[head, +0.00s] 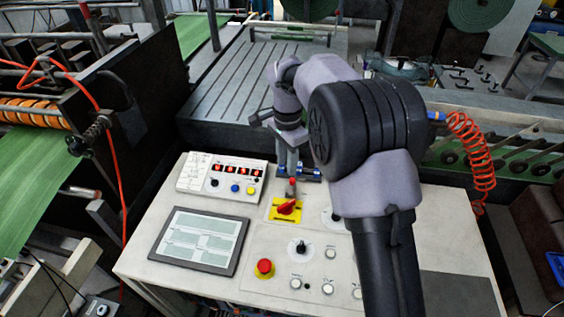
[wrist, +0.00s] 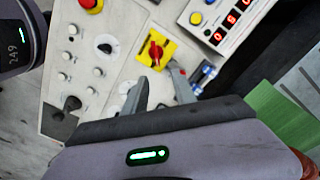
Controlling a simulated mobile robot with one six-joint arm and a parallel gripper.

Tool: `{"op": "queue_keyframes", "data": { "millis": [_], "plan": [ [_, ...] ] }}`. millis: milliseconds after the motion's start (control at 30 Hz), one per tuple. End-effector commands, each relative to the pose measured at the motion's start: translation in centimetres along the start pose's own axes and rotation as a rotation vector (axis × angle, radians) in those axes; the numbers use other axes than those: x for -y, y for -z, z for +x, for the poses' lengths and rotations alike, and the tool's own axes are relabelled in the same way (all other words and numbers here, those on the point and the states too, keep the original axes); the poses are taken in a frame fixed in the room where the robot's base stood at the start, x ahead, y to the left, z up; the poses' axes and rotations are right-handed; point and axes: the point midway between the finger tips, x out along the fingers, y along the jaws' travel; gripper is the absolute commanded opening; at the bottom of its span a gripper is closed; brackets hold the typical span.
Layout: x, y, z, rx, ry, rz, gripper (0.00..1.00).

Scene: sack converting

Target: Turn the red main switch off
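The red main switch (head: 287,207) is a rotary handle on a yellow square plate, on the sloping top of the white console. Its handle lies slantwise on the plate in the head view. It also shows in the wrist view (wrist: 155,52), just beyond the fingertips. My gripper (wrist: 158,76) is open and empty, its two grey fingers apart and pointing toward the switch. In the head view my gripper (head: 290,170) hangs behind the switch, near the console's back edge. I cannot tell whether a fingertip touches anything.
A red mushroom button (head: 264,268) and a black knob (head: 300,247) sit in front of the switch. A screen (head: 200,240) and a box with red digits (head: 236,172) lie to its left. A blue cylindrical part (head: 308,174) is close beside my gripper.

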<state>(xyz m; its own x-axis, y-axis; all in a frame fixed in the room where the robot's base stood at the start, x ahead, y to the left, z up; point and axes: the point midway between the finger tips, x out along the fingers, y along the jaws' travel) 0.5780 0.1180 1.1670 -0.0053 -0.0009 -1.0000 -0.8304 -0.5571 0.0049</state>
Motion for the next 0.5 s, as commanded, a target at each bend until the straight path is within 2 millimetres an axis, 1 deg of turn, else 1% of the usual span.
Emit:
{"op": "queue_keyframes", "data": {
  "millis": [167, 200, 400, 500],
  "plan": [
    [-0.1, -0.1, 4.7, 0.003, -0.005, 0.000, 0.33],
    [-0.2, -0.1, 6.0, 0.003, -0.006, 0.000, 0.33],
    [-0.2, -0.1, 12.0, 0.003, -0.004, -0.001, 0.33],
    [-0.1, -0.1, 14.4, 0.002, -0.003, -0.001, 0.33]
  ]
}}
